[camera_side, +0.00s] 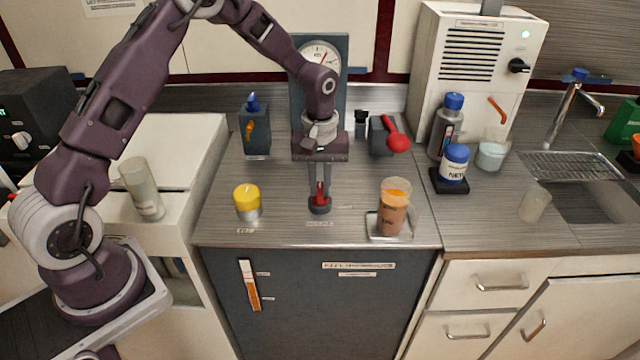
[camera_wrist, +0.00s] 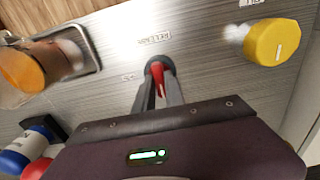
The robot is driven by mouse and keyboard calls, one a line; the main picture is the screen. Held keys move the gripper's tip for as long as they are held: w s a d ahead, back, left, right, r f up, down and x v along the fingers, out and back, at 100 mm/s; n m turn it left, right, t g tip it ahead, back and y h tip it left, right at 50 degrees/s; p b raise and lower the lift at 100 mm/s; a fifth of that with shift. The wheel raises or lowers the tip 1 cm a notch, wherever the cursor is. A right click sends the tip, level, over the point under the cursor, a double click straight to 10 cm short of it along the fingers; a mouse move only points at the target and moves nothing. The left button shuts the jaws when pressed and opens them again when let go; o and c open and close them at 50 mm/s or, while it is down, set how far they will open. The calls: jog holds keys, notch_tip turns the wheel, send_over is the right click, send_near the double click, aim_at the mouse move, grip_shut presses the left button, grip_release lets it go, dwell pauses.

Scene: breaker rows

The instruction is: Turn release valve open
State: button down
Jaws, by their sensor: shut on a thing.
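The release valve (camera_side: 320,205) is a small red handle on a dark round base on the counter. In the wrist view the red handle (camera_wrist: 157,75) sits below a label that seems to read RELEASE. My gripper (camera_side: 319,186) points straight down over the valve, with its fingers on either side of the red handle. In the wrist view my gripper (camera_wrist: 158,88) is shut on that handle. The fingers hide part of the handle, so its exact angle is hard to tell.
A yellow knob (camera_side: 247,201) stands left of the valve. A cup of orange-brown liquid (camera_side: 393,207) stands on a small tray to the right. A red-balled lever (camera_side: 397,142) and a gauge (camera_side: 320,62) are behind. The counter's front edge is close.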

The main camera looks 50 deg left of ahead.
jog(key=shift+m, duration=0.3)
jog(key=m, duration=0.3)
jog(key=shift+m, duration=0.4)
jog(key=m, duration=0.4)
jog(key=shift+m, duration=0.3)
jog(key=m, duration=0.4)
jog(key=shift+m, duration=2.4)
jog(key=c, duration=1.4)
grip_release()
